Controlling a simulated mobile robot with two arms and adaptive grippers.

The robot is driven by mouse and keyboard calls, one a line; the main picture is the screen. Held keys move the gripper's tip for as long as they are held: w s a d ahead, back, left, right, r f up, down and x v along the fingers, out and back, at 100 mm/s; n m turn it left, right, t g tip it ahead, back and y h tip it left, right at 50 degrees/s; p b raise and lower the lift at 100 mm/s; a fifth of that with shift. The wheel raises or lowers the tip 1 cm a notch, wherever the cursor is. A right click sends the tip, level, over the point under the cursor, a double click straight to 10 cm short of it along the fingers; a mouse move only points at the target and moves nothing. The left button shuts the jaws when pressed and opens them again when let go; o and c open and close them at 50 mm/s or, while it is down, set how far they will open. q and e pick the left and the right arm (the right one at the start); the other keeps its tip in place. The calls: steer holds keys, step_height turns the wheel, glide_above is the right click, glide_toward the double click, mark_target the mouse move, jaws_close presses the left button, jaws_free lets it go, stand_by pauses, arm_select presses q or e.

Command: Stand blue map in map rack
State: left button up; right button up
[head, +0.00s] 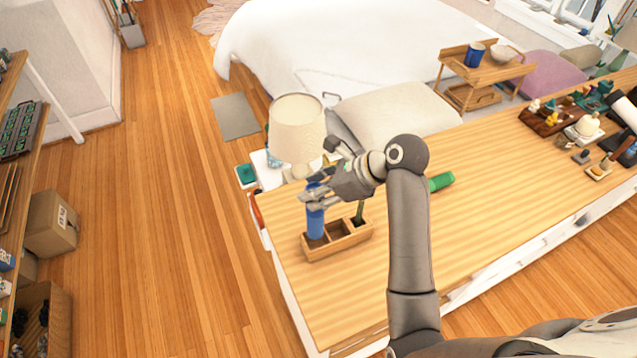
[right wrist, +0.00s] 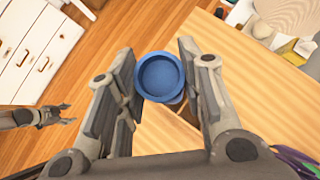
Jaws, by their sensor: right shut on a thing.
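The blue map (head: 315,224) is an upright blue roll; its round end shows from above in the right wrist view (right wrist: 160,77). My right gripper (head: 314,196) is shut on its upper part. The wooden map rack (head: 342,250) stands near the table's left end. The map's lower end is at the rack's left compartment; I cannot tell whether it touches the bottom. A dark green roll (head: 359,211) stands in the rack's right compartment, and the middle one looks empty. My left gripper (right wrist: 67,114) shows only in the right wrist view, small, empty, with its fingers apart.
A green roll (head: 441,181) lies on the table (head: 450,225) right of my arm. A lamp (head: 297,130) stands behind the rack. Several small objects crowd the table's far right. The table's middle is clear.

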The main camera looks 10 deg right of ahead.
arm_select(q)
steer(key=shift+w+a+f+b, duration=0.25)
steer(key=shift+w+a, duration=0.15)
steer(key=shift+a, duration=0.1)
steer(key=shift+w+a+f+b, duration=0.15)
steer(key=shift+w+a+b, duration=0.05)
steer(key=shift+w+a, duration=0.25)
arm_select(e)
step_height(320, 180, down, 7)
steer(key=shift+f, duration=0.1)
steer(key=o, duration=1.1)
steer(key=v, duration=1.2)
steer(key=shift+d, duration=0.1)
